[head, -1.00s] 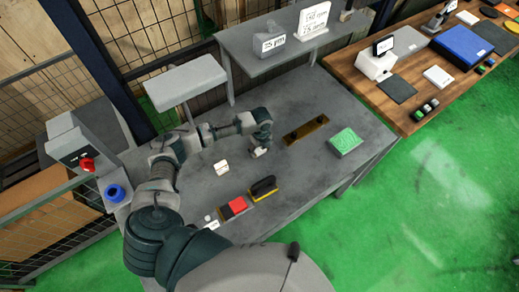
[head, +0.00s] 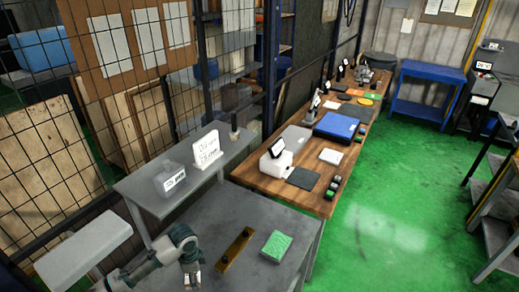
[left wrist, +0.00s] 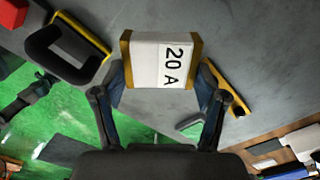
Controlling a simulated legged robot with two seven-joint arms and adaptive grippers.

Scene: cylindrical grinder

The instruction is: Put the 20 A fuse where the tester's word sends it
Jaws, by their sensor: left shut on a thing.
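The 20 A fuse (left wrist: 160,60) is a white block with brass end caps and the print "20 A". In the left wrist view it sits between the fingers of my left gripper (left wrist: 160,95), which is shut on it. In the head view my left gripper (head: 191,274) is at the bottom edge, over the grey table, left of a brass strip with a dark knob (head: 235,248). The fuse is too small there to read. A white device with a dark display (head: 275,160) stands on the wooden bench; no word on it is legible. My right gripper is not in view.
A green pad (head: 277,245) lies right of the brass strip. A grey shelf (head: 150,195) with label stands rises behind the table. A black-and-yellow holder (left wrist: 92,28) and a red block (left wrist: 12,14) show in the wrist view. The wooden bench (head: 245,176) holds several items; green floor lies right.

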